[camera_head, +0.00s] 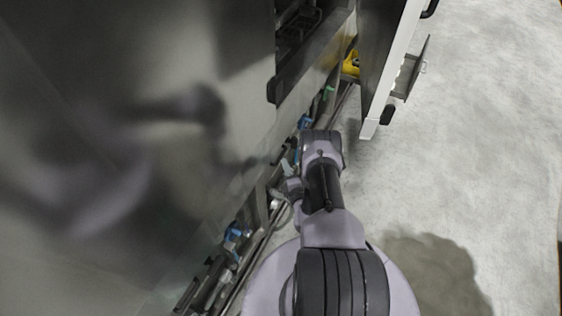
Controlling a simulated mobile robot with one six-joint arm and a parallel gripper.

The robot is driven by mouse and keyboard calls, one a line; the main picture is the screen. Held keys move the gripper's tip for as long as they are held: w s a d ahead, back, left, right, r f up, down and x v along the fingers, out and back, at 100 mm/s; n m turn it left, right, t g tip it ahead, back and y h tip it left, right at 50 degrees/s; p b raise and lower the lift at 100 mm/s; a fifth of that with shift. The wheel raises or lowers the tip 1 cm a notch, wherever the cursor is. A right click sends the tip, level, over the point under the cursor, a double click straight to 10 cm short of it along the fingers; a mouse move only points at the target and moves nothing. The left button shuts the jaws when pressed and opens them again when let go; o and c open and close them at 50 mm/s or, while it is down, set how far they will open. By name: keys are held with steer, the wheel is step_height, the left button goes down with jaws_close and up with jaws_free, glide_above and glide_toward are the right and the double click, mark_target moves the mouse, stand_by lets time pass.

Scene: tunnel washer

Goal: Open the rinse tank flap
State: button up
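The tunnel washer's large shiny steel side (120,150) fills the left of the head view. I cannot tell for sure which part is the rinse tank flap. My arm reaches up from the bottom centre and bends toward the washer's low edge. My gripper (287,175) seems to be at the pipes there, mostly hidden by my own arm links. I cannot make out its fingers, whether they are open or shut, or whether they touch anything.
An open door or panel (388,60) with a white edge and black corner stands out at upper right. A small grey plate (412,75) sits beside it. Blue-handled valves and pipes (235,235) run along the washer's foot. Concrete floor (490,150) is clear at right.

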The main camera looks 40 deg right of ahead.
mark_target(281, 155)
steer(key=shift+b+x, duration=1.3)
steer(key=shift+x, duration=1.85)
jaws_close()
